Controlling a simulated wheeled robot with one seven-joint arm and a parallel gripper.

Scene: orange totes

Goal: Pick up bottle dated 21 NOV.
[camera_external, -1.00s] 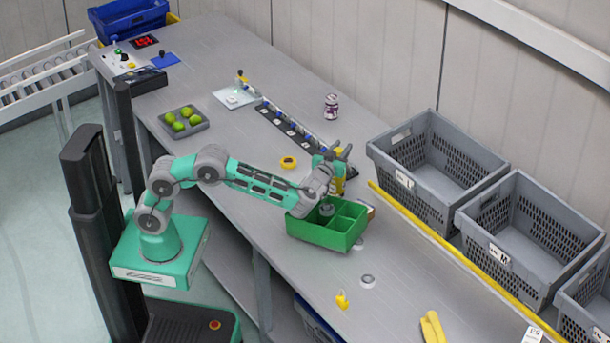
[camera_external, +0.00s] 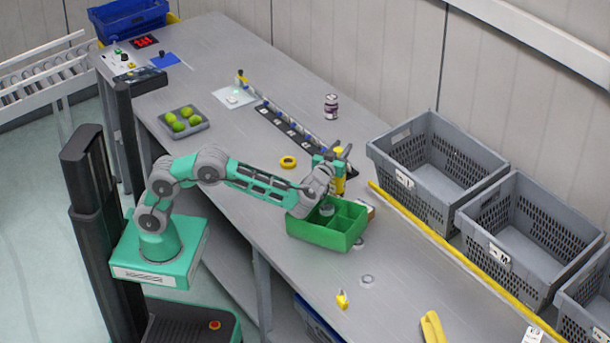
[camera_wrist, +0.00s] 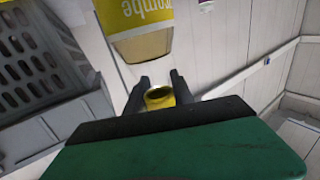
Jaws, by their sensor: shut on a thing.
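My gripper (camera_external: 338,152) is above the back edge of the green divided box. In the wrist view its two dark fingers (camera_wrist: 158,95) are closed around a round yellow piece (camera_wrist: 158,98) that looks like a bottle's top. A bottle with a yellow label and brownish lower part (camera_wrist: 143,25) shows just beyond the fingers. In the external view a yellow bottle (camera_external: 339,185) shows below the fingers, partly hidden by the gripper and box. I cannot read any date on it.
The green box (camera_external: 325,234) has open compartments, with a greyish round item (camera_external: 327,209) in one. A small jar (camera_external: 331,106) stands further back. Grey crates (camera_external: 425,165) line the right side behind a yellow rail (camera_external: 450,245).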

